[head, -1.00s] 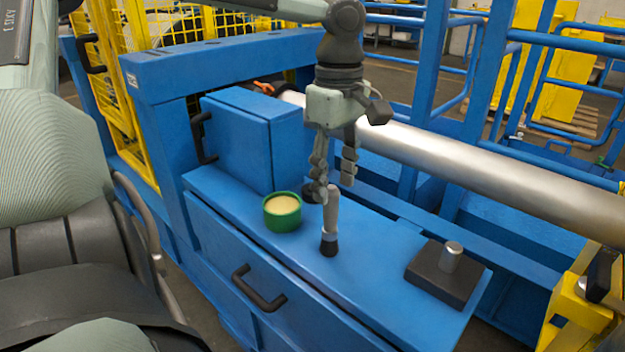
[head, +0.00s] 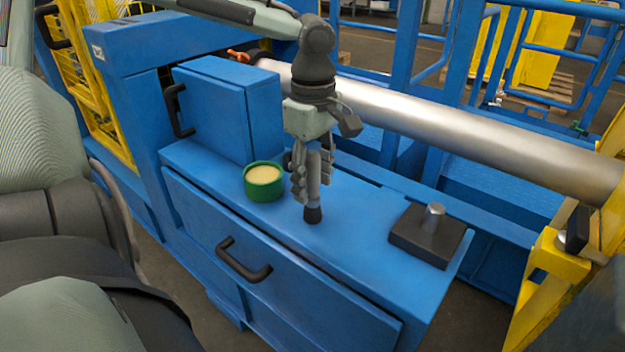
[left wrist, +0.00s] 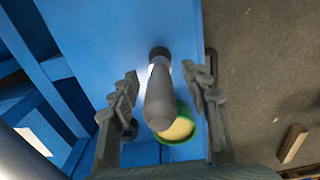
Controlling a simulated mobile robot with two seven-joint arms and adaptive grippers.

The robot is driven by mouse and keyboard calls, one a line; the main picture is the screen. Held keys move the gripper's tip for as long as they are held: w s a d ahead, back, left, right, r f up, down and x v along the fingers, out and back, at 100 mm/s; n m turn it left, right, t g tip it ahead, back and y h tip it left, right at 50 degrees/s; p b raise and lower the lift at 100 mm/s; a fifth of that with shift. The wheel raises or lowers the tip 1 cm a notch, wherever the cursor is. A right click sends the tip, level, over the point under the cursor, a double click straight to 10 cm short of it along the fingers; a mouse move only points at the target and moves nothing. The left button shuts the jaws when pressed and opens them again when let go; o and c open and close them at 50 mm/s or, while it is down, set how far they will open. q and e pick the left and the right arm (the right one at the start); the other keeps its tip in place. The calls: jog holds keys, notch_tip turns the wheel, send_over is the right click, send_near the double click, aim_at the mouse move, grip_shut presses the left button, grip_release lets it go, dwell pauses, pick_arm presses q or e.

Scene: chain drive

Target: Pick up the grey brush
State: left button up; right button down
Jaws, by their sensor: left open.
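The grey brush (head: 313,190) stands upright on the blue cabinet top, its black bristle end down. My left gripper (head: 313,183) has come down over it from above, its fingers on either side of the handle. In the left wrist view the brush (left wrist: 159,92) lies between the two fingers of the open gripper (left wrist: 164,85). Gaps show on both sides, so the fingers do not touch it there. My right gripper does not show in either view.
A green tin (head: 264,183) with pale yellow contents stands just left of the brush. A black block with a metal peg (head: 427,234) sits at the right end of the blue cabinet top (head: 350,250). A blue box (head: 228,108) and a long metal roller (head: 440,138) stand behind.

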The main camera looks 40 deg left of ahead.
pick_arm(q)
jog(key=shift+c, duration=0.6)
grip_shut()
jog(key=shift+r, duration=0.1)
